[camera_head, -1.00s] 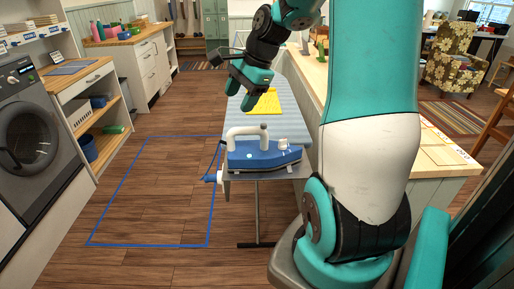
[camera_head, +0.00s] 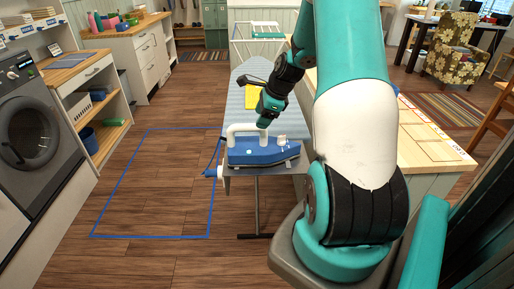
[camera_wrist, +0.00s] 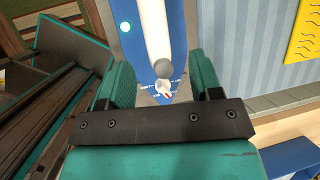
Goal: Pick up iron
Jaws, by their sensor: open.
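The iron (camera_head: 264,152) has a blue body and a white handle. It lies on the near end of the ironing board (camera_head: 290,122), on a grey rest. My gripper (camera_head: 264,122) is just above the iron, pointing down, close to the handle. In the wrist view my open gripper (camera_wrist: 160,90) has its two fingers apart, with the white handle (camera_wrist: 155,35) of the iron (camera_wrist: 131,45) showing between and beyond them. I cannot tell whether the fingers touch the handle. Part of the iron is hidden by the gripper in the wrist view.
A yellow cloth (camera_head: 252,98) lies on the board beyond the iron. A wooden counter (camera_head: 425,150) stands to the right of the board. A washing machine (camera_head: 30,135) and shelves (camera_head: 100,110) stand at the left. The floor inside the blue outline (camera_head: 160,185) is clear.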

